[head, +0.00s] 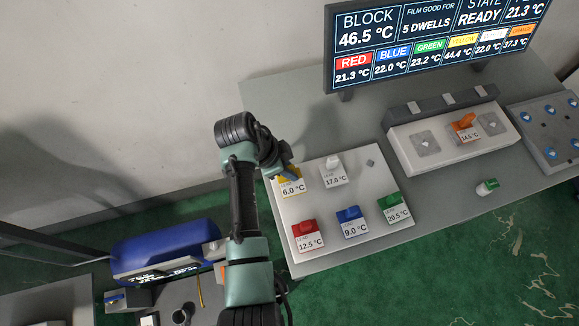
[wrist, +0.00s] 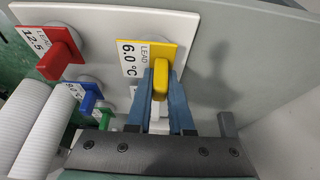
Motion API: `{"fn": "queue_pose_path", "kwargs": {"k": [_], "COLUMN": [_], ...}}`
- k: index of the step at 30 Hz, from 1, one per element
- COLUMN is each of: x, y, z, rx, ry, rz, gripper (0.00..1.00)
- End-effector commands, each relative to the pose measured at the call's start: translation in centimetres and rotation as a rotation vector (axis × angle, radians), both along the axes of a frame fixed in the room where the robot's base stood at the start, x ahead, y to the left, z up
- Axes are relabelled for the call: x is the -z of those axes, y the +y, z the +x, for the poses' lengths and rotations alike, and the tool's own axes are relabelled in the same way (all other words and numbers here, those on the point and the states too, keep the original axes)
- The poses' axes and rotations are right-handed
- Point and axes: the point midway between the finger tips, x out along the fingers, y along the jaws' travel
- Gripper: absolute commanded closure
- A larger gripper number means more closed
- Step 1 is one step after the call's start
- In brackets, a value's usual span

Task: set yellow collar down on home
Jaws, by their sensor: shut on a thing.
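The yellow collar (head: 289,180) has a yellow grip and a white label reading LEAD 6.0 °C. It is at the upper left corner of the white board (head: 329,207); it also shows in the wrist view (wrist: 147,25). My gripper (head: 291,171) is shut on its grip, with the blue fingers on both sides of it in the wrist view (wrist: 161,85). The collar appears on or just above the board; I cannot tell if it touches. No spot marked home is readable, and the surface under the collar is hidden.
The board also holds red (head: 308,236), blue (head: 350,221), green (head: 391,207) and white (head: 333,171) collars. An orange collar (head: 464,127) sits on a white block to the right. A green-and-white piece (head: 487,187) lies on the grey table. A display (head: 430,45) stands behind.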

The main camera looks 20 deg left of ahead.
Motion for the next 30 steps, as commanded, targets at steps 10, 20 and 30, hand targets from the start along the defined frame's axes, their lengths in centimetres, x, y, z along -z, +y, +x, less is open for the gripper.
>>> {"fn": "queue_pose_path", "kwargs": {"k": [10,20,30], "x": [0.8,1.4,1.5], "y": [0.0,0.0,0.0], "z": [0.0,0.0,0.0], "rx": [0.0,0.0,0.0], "ry": [-0.001,-0.001,-0.001], "rz": [0.0,0.0,0.001], "gripper": [1.0,1.0,0.45]}}
